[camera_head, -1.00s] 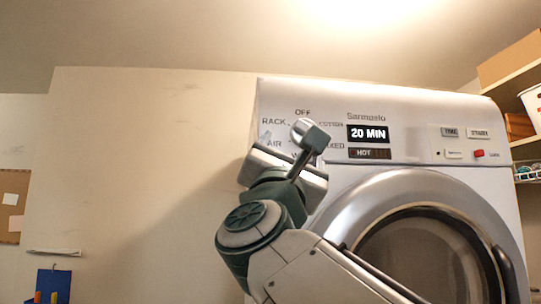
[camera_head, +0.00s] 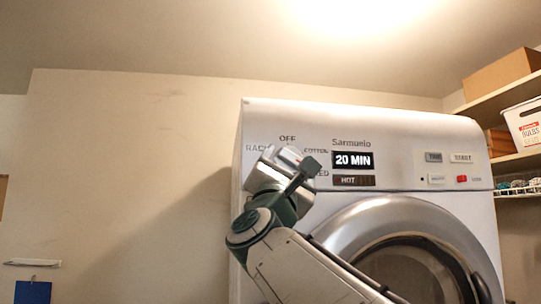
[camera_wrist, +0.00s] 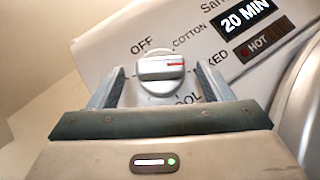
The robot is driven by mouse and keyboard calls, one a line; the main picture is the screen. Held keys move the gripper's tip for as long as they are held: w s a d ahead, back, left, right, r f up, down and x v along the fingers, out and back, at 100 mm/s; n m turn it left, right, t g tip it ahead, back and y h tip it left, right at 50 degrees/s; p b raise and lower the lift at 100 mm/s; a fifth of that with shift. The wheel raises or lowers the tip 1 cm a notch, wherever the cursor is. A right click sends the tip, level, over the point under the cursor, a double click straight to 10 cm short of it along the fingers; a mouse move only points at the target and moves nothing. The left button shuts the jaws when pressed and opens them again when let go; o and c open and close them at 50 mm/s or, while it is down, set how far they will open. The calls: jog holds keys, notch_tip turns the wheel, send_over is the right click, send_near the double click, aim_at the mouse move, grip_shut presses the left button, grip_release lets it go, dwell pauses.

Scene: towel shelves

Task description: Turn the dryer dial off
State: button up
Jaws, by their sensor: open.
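The white dryer (camera_head: 400,122) fills the right half of the head view. Its silver dial (camera_wrist: 160,72) shows in the wrist view, with a red mark on the right end of its grip bar. The mark points right, roughly toward the partly hidden label ending in "XED". The OFF label (camera_wrist: 141,46) is up and left of the dial. My gripper (camera_wrist: 160,80) is open, with one finger on each side of the dial in the picture. I cannot tell whether they touch it. In the head view my gripper (camera_head: 284,172) covers most of the dial.
The dryer's display (camera_head: 353,160) reads 20 MIN, with HOT below. Buttons (camera_head: 447,157) sit at the panel's right. The round door (camera_head: 400,215) is below. Shelves (camera_head: 518,160) with boxes stand at the far right. Bare wall (camera_head: 130,170) is left of the dryer.

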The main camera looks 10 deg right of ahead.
jog(key=shift+p+x, duration=0.3)
jog(key=shift+x, duration=0.5)
jog(key=c, duration=0.9)
jog(key=shift+f+b, duration=0.15)
jog(key=shift+b, duration=0.4)
